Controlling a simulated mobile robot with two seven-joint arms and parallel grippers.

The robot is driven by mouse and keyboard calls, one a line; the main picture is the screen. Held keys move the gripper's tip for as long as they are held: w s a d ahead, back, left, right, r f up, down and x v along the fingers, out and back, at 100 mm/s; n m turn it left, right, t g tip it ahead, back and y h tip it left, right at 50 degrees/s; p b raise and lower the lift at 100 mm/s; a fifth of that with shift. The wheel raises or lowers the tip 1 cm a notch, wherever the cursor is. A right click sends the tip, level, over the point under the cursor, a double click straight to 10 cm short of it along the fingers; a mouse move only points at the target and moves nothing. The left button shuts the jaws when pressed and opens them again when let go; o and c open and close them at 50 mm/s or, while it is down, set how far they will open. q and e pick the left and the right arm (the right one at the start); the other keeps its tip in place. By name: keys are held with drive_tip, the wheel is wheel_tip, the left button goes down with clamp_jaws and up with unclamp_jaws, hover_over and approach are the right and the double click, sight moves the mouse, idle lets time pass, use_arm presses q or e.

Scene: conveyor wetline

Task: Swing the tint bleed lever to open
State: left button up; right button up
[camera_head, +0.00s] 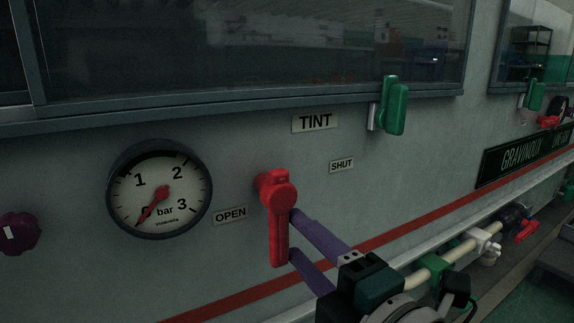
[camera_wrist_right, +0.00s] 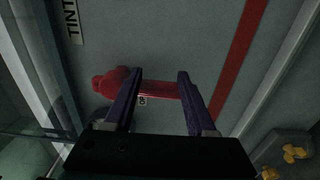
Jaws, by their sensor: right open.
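The red tint bleed lever (camera_head: 279,230) is mounted on the grey wall panel below the TINT label (camera_head: 315,122). Its handle hangs almost straight down from its pivot, between the OPEN label (camera_head: 230,215) at its left and the SHUT label (camera_head: 341,165) at its upper right. My right gripper (camera_head: 292,234) is open at the right side of the handle, one purple finger above the other. In the right wrist view, the red handle (camera_wrist_right: 158,90) runs across the gap between the fingertips (camera_wrist_right: 160,74); whether they touch it I cannot tell. My left gripper is not in view.
A round pressure gauge (camera_head: 159,189) with a red needle is left of the lever. A green handle (camera_head: 396,107) sticks out at the upper right. A dark red knob (camera_head: 18,233) is at the far left. A pipe (camera_head: 462,250) with valves runs low at the right.

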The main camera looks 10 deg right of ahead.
drive_tip(key=s+p, duration=0.2)
drive_tip(key=s, duration=0.4)
drive_tip(key=s+d+r+m+g+h+p, duration=0.3)
drive_tip(key=s+r+m+p, duration=0.4)
drive_tip(key=r+p, duration=1.2)
drive_tip(key=s+d+r+m+g+h+p, duration=0.1)
drive_tip(key=s+d+r+m+g+p, duration=0.4)
drive_tip(key=r+p, duration=1.4)
drive_tip(key=s+d+r+m+g+h+p, duration=0.2)
drive_tip(key=s+r+m+g+p, duration=0.45)
drive_tip(key=r+p, duration=1.25)
use_arm(q)
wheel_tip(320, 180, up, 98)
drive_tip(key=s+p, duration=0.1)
drive_tip(key=p, duration=3.7)
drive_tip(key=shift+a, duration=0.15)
use_arm(e)
wheel_tip(320, 180, up, 33)
drive_tip(key=s+m, duration=0.1)
drive_tip(key=shift+s+t, duration=0.25)
drive_tip(key=shift+t, duration=0.2)
drive_tip(key=shift+d+m, duration=0.1)
drive_tip(key=shift+m, duration=0.15)
